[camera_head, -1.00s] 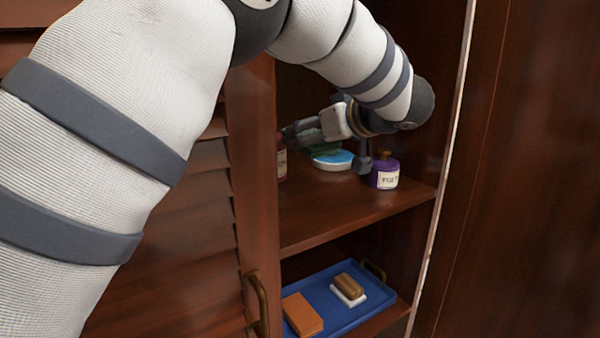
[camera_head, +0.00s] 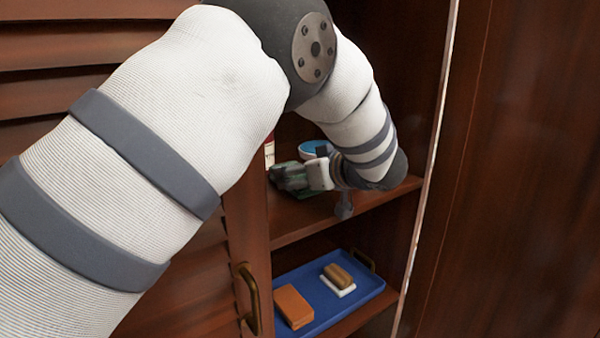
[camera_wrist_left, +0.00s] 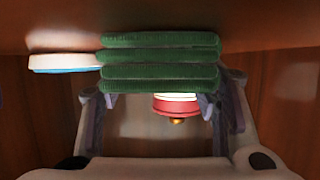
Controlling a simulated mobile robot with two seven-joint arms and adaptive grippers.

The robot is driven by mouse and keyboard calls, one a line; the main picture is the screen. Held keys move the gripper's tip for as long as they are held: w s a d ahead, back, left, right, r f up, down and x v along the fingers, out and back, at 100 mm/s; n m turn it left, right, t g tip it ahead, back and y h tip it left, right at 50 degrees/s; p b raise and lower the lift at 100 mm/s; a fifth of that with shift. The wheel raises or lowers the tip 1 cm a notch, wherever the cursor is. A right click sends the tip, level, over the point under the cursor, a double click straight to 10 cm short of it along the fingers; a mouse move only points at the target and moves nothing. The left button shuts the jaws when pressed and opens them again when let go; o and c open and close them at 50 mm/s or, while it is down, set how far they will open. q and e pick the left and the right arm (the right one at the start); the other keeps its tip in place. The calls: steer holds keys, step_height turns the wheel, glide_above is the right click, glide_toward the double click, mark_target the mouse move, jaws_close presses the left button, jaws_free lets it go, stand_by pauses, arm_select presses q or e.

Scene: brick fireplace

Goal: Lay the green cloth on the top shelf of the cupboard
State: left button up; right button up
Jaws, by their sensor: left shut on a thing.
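The folded green cloth (camera_wrist_left: 160,58) shows as a stack of layers between the fingers of my left gripper in the left wrist view, which is upside down. My left gripper (camera_head: 290,178) is shut on the cloth. In the head view only a little of the cloth (camera_head: 306,194) shows around the fingers. The gripper is low over the front part of the cupboard's upper shelf (camera_head: 300,220). I cannot tell whether the cloth touches the shelf. My right gripper is not in view.
A blue-and-white round dish (camera_head: 312,148) and a red-and-white bottle (camera_head: 269,152) stand on the upper shelf behind the gripper. Below, a blue tray (camera_head: 330,312) holds an orange block (camera_head: 293,307) and a brush (camera_head: 338,277). The louvred door with its handle (camera_head: 250,298) is at left.

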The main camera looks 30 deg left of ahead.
arm_select(q)
steer(key=o, duration=1.2)
steer(key=shift+o, duration=0.2)
steer(key=v, duration=1.2)
steer(key=shift+w+r, duration=0.1)
steer(key=shift+r, duration=0.1)
